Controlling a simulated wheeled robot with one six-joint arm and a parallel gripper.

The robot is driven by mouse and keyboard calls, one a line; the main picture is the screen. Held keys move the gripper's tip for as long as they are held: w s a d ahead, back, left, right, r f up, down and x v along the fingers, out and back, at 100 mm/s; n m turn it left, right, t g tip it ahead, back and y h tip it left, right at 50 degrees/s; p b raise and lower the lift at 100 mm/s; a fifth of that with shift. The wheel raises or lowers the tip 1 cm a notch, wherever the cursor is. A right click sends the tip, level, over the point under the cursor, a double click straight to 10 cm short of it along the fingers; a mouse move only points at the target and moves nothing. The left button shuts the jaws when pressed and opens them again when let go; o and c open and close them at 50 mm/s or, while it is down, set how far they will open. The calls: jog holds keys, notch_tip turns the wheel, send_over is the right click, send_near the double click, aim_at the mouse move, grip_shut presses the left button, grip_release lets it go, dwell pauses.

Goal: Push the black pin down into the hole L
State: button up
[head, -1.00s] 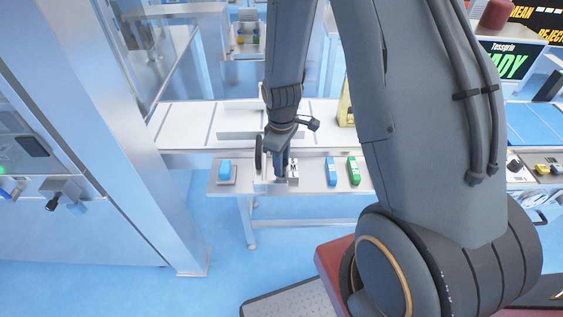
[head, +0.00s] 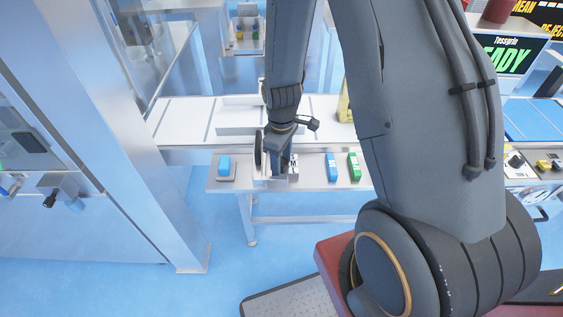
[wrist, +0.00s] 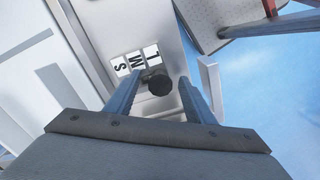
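The black pin (wrist: 159,83) shows in the wrist view as a dark round knob between the two fingers of my gripper (wrist: 160,79). The fingers stand apart, with gaps visible beside the knob, so the gripper looks open around it. White label tiles S (wrist: 121,68), M (wrist: 135,61) and L (wrist: 152,55) lie in a row just beyond the knob, with L nearest the right finger. The hole under the pin is hidden. In the head view my gripper (head: 279,168) points down at the steel bench, beside the small label block (head: 293,163).
The steel bench (head: 312,180) also carries a blue box (head: 332,167), a green box (head: 354,166) and a blue item on a grey base (head: 225,168). A white conveyor (head: 185,120) runs behind it. A large steel cabinet stands at the left.

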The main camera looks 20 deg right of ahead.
aim_at(282, 163)
notch_tip(282, 163, up, 7)
jog(key=shift+f+b, duration=0.2)
jog(key=shift+b, duration=0.6)
jog(key=shift+r, duration=0.6)
jog(key=shift+s+r, duration=0.1)
jog(key=shift+r, duration=0.1)
jog(key=s+r+m+t+b, duration=0.1)
jog(key=s+r+m, duration=0.7)
jog(key=s+m, duration=0.1)
jog(key=shift+s+b, duration=0.2)
jog(key=shift+b, duration=0.1)
